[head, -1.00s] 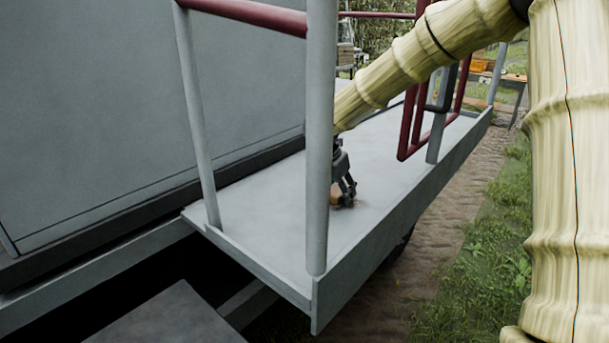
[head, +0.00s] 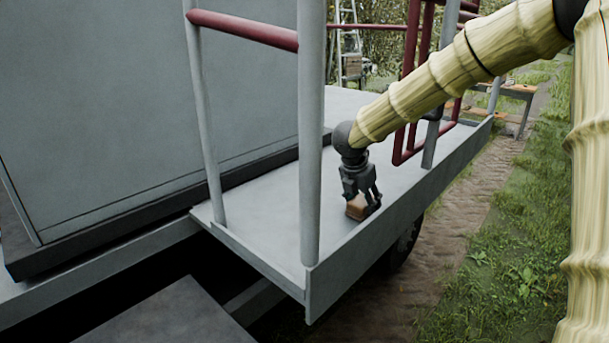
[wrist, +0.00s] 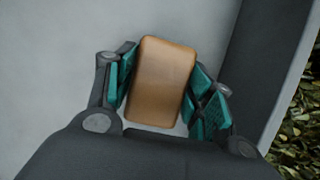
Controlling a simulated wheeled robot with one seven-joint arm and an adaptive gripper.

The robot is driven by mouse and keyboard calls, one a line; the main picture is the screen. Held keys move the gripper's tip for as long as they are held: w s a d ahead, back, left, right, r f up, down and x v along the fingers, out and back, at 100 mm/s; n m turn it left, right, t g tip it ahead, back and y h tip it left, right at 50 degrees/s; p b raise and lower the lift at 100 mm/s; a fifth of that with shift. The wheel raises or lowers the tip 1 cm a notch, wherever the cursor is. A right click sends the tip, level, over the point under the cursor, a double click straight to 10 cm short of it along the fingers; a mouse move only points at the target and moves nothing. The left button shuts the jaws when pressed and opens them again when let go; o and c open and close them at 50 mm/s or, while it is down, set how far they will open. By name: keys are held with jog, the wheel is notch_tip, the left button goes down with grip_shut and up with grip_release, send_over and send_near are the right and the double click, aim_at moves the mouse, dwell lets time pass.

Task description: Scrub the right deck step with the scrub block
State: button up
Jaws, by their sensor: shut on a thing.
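The scrub block (head: 357,207) is a small tan-brown block, held low at the grey deck step (head: 265,215) in the head view. My gripper (head: 361,202) is shut on it, near the step's right edge lip. In the wrist view the block (wrist: 161,82) sits between the teal finger pads of my gripper (wrist: 160,88), with the grey step surface (wrist: 60,60) around it. The block's underside is hidden, so I cannot tell for sure whether it touches the step.
A grey post (head: 312,140) and a red rail (head: 240,28) stand at the step's near end. A red gate frame (head: 412,110) stands further back. A big grey wall (head: 100,110) borders the left. Grass (head: 480,250) and a dirt track lie beyond the right edge.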

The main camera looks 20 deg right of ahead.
jog(key=r, duration=0.1)
jog(key=r+p, duration=0.1)
jog(key=r, duration=0.1)
jog(key=shift+w+a+r, duration=0.2)
jog(key=shift+w+r, duration=0.15)
jog(key=shift+s+r+p, duration=0.1)
jog(key=shift+r+p, duration=1.25)
jog(key=shift+r, duration=0.6)
